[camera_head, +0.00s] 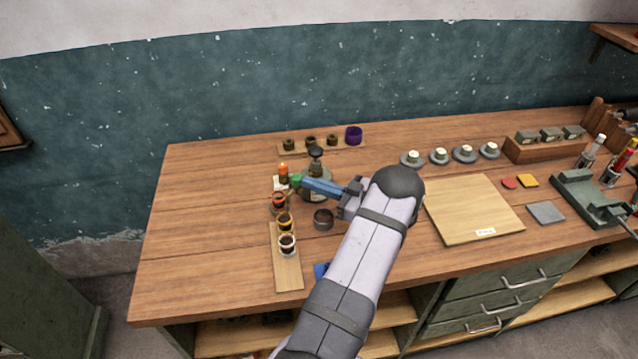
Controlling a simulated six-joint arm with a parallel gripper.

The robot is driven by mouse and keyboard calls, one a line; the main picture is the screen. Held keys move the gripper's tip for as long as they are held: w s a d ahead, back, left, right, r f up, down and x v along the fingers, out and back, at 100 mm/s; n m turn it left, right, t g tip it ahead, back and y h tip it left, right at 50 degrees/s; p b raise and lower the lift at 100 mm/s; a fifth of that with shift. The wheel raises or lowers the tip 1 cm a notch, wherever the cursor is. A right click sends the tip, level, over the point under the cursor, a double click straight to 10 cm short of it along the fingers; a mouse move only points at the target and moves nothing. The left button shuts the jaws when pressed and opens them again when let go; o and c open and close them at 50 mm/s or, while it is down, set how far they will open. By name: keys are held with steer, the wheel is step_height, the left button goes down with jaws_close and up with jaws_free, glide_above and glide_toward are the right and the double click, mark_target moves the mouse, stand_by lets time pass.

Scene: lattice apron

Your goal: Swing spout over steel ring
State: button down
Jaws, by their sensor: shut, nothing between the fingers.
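A dispenser with a black knob on top (316,152) and a rounded greenish body (318,172) stands at the left-middle of the bench. A green piece (296,180) shows at its left side, and a thin dark part, perhaps the spout, slants down-left from there toward an orange-red-ringed cup (279,203). Below that stand a yellow-ringed cup (285,221) and a pale grey-ringed cup (287,243), which looks like the steel ring. My gripper (305,184), with blue fingers, is shut in front of the dispenser, its tips beside the green piece. Whether they touch cannot be told. The fingers hide part of the body.
A dark round cup (323,218) stands just below my gripper. A wooden strip (289,272) lies under the lower cups. Several dark pots and a purple ring (353,136) sit behind. A pale board (473,209) lies right of my arm. The bench's left end is clear.

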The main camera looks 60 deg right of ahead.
mark_target(300, 179)
stand_by(0.3)
steer(key=w+h, duration=0.1)
steer(key=w+a+m+h+b, duration=0.1)
steer(key=w, duration=0.1)
steer(key=shift+w+a+m, duration=0.2)
steer(key=shift+w+m, duration=0.1)
steer(key=shift+r, duration=0.15)
steer(key=shift+d+r, duration=0.15)
steer(key=shift+r, duration=0.45)
step_height(300, 179, up, 9)
steer(key=b, duration=0.2)
steer(key=shift+f+h+b, duration=0.2)
steer(key=shift+h+b, duration=0.15)
steer(key=shift+h, duration=0.05)
